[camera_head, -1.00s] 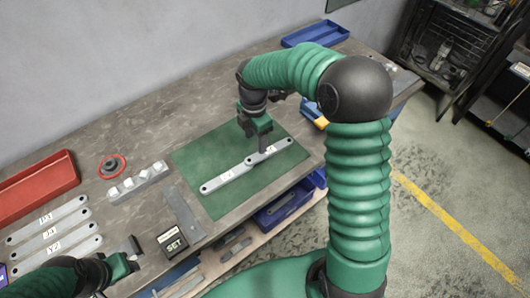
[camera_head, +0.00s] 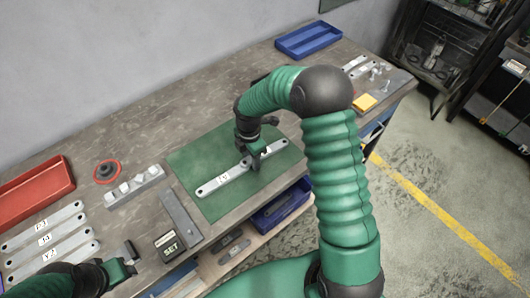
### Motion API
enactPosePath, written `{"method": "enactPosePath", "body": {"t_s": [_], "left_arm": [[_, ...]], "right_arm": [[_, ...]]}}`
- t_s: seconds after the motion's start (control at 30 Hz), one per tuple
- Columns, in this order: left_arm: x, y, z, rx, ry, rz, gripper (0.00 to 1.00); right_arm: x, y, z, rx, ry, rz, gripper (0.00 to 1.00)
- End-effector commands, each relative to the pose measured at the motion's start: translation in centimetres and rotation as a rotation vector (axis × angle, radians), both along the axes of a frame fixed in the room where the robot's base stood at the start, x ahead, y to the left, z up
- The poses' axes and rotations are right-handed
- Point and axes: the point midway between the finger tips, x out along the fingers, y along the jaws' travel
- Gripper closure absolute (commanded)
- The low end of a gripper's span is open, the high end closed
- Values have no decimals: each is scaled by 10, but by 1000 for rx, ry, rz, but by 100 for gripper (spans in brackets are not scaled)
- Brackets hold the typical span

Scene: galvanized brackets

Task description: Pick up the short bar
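A pale metal bar assembly (camera_head: 212,186) with a white label and holes at its ends lies slantwise on the green mat (camera_head: 190,160). Whether it is one bar or two overlapping bars is hard to tell. My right gripper (camera_head: 254,163) points down over its right half and hides part of it; I cannot make out whether the fingers are closed on it. Several labelled bars (camera_head: 45,240) lie at the left.
A red tray (camera_head: 38,196), a red-rimmed round item (camera_head: 107,171), a grey block with pegs (camera_head: 135,187) and a black SET box (camera_head: 168,245) are at the left. A blue tray (camera_head: 308,40) stands at the back. A yellow block (camera_head: 364,102) and small parts lie at the right.

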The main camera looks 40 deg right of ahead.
Motion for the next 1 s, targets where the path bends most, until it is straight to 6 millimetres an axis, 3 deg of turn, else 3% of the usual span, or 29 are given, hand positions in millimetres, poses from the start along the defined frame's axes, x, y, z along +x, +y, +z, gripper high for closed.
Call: {"method": "enactPosePath", "body": {"t_s": [0.03, 0.27, 0.73, 1.0], "left_arm": [[0, 0, 0, 0, 0, 0, 52], [0, 0, 0, 0, 0, 0, 52], [0, 0, 0, 0, 0, 0, 52], [0, 0, -1, 0, 0, 0, 52]], "right_arm": [[0, 0, 0, 0, 0, 0, 70], [0, 0, 0, 0, 0, 0, 100], [1, 0, 2, 0, -1, 0, 100], [1, 0, 30, -1, -3, 1, 100]]}}
